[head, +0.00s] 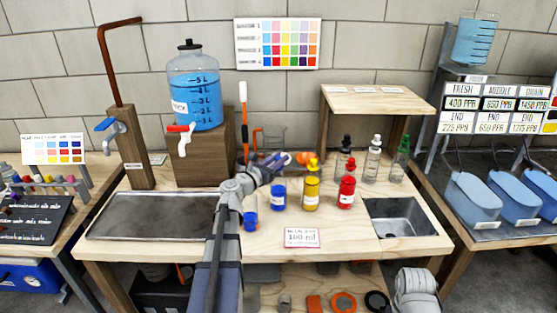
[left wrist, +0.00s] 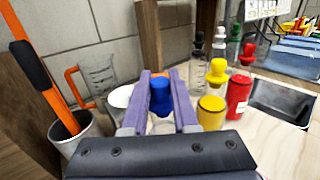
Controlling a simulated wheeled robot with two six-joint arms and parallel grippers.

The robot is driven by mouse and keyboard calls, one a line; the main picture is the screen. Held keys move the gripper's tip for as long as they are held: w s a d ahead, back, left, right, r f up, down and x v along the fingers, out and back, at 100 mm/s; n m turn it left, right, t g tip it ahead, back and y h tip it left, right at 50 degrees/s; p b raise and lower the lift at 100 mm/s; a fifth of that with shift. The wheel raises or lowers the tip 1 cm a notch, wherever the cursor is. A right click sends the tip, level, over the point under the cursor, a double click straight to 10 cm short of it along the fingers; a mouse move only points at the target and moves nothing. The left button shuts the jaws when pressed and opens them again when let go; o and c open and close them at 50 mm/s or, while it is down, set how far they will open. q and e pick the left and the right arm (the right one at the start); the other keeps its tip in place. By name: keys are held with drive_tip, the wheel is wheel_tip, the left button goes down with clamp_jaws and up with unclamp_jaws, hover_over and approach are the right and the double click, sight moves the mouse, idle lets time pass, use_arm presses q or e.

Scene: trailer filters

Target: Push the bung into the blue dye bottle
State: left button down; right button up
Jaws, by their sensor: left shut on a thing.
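The blue dye bottle (head: 279,198) stands upright on the bench, left of the yellow and red bottles. My left gripper (head: 284,160) is above and just behind it in the head view. In the left wrist view its purple fingers (left wrist: 165,100) are shut on a blue piece (left wrist: 160,92), which looks like the bung. In the head view the fingers mostly hide it, so I cannot tell whether it touches the bottle mouth. A small blue object (head: 250,221) lies beside my left forearm. My right gripper is out of view.
The yellow bottle (head: 311,190) and red bottle (head: 347,190) stand close on the right, with clear bottles (head: 372,163) behind. An orange item (head: 305,158) shows just past my fingertips. A label card (head: 302,238) and sink (head: 402,217) are in front and right.

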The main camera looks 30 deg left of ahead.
use_arm(q)
drive_tip(key=shift+f+b, duration=0.35)
drive_tip(key=shift+f, duration=0.05)
idle(1.0)
drive_tip(key=shift+c, duration=0.6)
unclamp_jaws()
drive_tip(key=shift+r, duration=0.15)
drive_tip(key=shift+r+p, duration=3.45)
drive_tip(key=shift+p, duration=0.1)
